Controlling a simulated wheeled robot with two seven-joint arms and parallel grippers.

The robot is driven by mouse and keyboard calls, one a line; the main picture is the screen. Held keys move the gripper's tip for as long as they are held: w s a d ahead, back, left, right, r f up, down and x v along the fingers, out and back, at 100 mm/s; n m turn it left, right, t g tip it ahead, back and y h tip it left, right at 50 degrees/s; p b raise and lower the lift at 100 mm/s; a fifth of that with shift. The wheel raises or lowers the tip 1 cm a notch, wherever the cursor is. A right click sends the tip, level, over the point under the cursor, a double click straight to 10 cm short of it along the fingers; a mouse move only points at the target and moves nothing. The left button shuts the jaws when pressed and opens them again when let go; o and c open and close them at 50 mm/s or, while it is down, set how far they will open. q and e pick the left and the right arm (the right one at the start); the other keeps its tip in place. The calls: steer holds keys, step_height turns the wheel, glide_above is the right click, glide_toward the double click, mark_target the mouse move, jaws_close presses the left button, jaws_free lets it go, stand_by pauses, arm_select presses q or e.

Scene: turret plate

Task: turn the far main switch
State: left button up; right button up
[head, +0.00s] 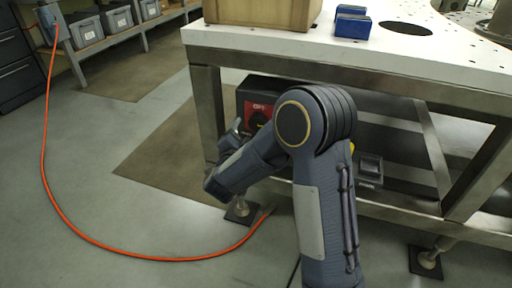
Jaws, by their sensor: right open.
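The main switch (257,119) is a dark knob on a red face with white lettering. It sits on a dark box (276,83) mounted under the front left of the white table. My right arm reaches across the picture, and its forearm covers the lower right part of the box. My right gripper (236,135) is open at the left of the switch, close to it. I cannot tell whether it touches the knob. My left gripper is not in view.
The white table (440,62) has metal legs and carries a cardboard box (262,12) and blue blocks (353,26). An orange cable (45,165) curves over the floor. Grey bins (86,31) stand on a shelf at back left. The floor left of the table is otherwise clear.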

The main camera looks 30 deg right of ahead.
mark_target(257, 125)
steer(key=shift+m+g+h, duration=0.3)
steer(key=shift+h, duration=0.3)
steer(key=x, duration=0.2)
steer(key=f+b+x, duration=0.1)
steer(key=x, duration=0.4)
steer(key=shift+d+f+b, duration=0.25)
steer(key=shift+d+b, duration=0.1)
steer(key=shift+b, duration=0.05)
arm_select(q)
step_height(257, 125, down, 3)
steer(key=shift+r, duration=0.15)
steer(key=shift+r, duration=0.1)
arm_select(e)
steer(key=c, duration=1)
